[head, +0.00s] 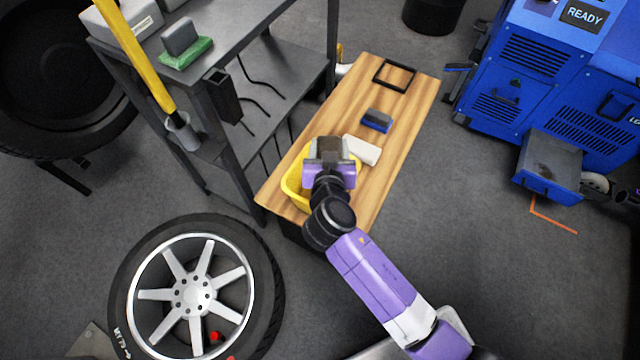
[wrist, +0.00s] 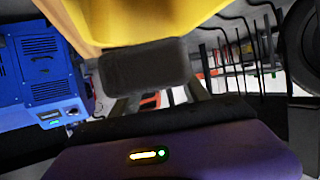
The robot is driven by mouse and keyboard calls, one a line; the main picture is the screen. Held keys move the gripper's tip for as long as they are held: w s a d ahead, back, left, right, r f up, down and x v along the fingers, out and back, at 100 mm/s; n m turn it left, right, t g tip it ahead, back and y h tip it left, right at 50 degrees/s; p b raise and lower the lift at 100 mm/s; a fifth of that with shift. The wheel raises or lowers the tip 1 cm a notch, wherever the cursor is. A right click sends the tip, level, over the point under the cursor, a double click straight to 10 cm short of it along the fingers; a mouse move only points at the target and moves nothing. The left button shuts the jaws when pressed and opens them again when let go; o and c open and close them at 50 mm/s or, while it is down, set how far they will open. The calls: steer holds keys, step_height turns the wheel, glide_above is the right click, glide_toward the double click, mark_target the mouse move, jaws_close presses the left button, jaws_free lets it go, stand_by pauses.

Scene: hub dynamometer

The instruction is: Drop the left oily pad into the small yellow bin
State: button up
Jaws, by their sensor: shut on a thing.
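The small yellow bin (head: 293,186) stands at the near left end of the wooden bench, partly hidden under my gripper and arm. My gripper (head: 328,157) is over the bin, shut on a dark grey pad (head: 327,145). In the wrist view the held pad (wrist: 145,77) sits across the fingers, with the yellow bin wall (wrist: 120,22) close behind it. I cannot tell whether the pad is touching the bin or how far below the rim it is. The inside floor of the bin is hidden.
On the wooden bench (head: 408,116) are a white block (head: 361,150) close right of the bin, a blue block with dark top (head: 376,120) and a black frame (head: 395,76). A grey metal shelf (head: 290,75) stands left. A wheel (head: 190,295) lies at the lower left.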

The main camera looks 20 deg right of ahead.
steer(key=o, duration=1.4)
steer(key=shift+o, duration=0.2)
steer(key=shift+p+v, duration=0.35)
steer(key=shift+v, duration=3.55)
